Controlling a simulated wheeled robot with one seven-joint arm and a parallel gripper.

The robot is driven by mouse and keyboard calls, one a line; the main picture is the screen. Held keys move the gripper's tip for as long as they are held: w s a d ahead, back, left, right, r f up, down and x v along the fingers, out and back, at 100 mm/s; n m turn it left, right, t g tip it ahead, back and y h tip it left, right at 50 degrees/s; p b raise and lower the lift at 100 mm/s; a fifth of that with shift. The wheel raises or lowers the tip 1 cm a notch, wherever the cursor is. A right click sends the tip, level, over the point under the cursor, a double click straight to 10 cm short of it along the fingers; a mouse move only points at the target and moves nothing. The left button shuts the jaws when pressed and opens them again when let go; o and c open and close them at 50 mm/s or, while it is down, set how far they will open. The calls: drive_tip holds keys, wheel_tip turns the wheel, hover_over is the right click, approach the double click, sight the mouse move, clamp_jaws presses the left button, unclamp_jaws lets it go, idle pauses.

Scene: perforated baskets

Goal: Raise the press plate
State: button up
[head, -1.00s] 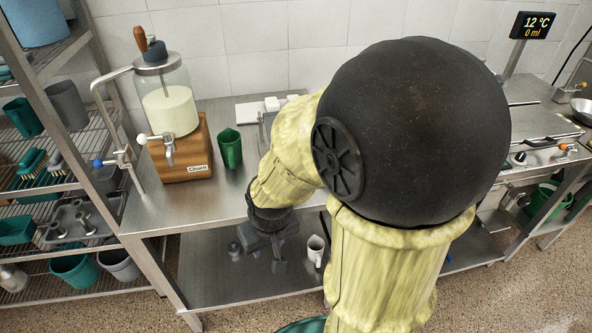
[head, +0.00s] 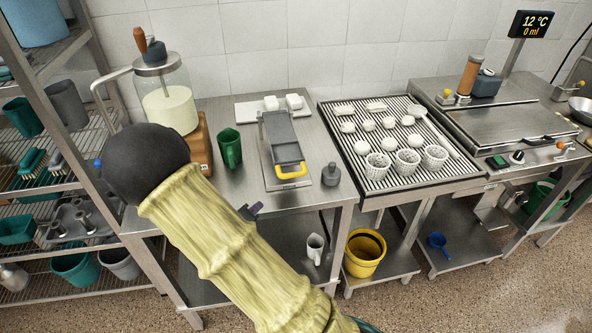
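A hinged device that looks like the press stands on the left table: a grey plate (head: 280,131) with a yellow handle (head: 291,170) at its front end, over a flat metal base (head: 265,165). The plate slopes down toward the front, with the handle low near the base. My gripper (head: 250,211) is mostly hidden behind my own yellow arm. Only a small dark part of it shows, in front of the table edge, left of and below the handle and apart from it. I cannot tell whether its fingers are open.
A green cup (head: 230,148) and the churn (head: 168,105) stand left of the press. A grey weight-like object (head: 331,174) stands close right of the handle. A slatted drain table (head: 440,165) holds white pieces and perforated baskets (head: 407,162).

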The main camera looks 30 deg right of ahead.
drive_tip(key=s+r+h, duration=0.1)
drive_tip(key=h, duration=0.1)
drive_tip(key=s+r+n+h, duration=0.1)
drive_tip(key=s+h, duration=0.1)
drive_tip(key=h, duration=0.1)
drive_tip(key=s+r+n+h, duration=0.1)
drive_tip(key=h, duration=0.1)
drive_tip(key=shift+s+d+r+t+h, duration=0.25)
drive_tip(key=shift+s+t+h, duration=0.05)
drive_tip(key=p+x, duration=0.3)
drive_tip(key=x, duration=1.4)
drive_tip(key=shift+w+d, duration=0.15)
drive_tip(key=shift+w, duration=0.05)
drive_tip(key=shift+f, duration=0.1)
clamp_jaws()
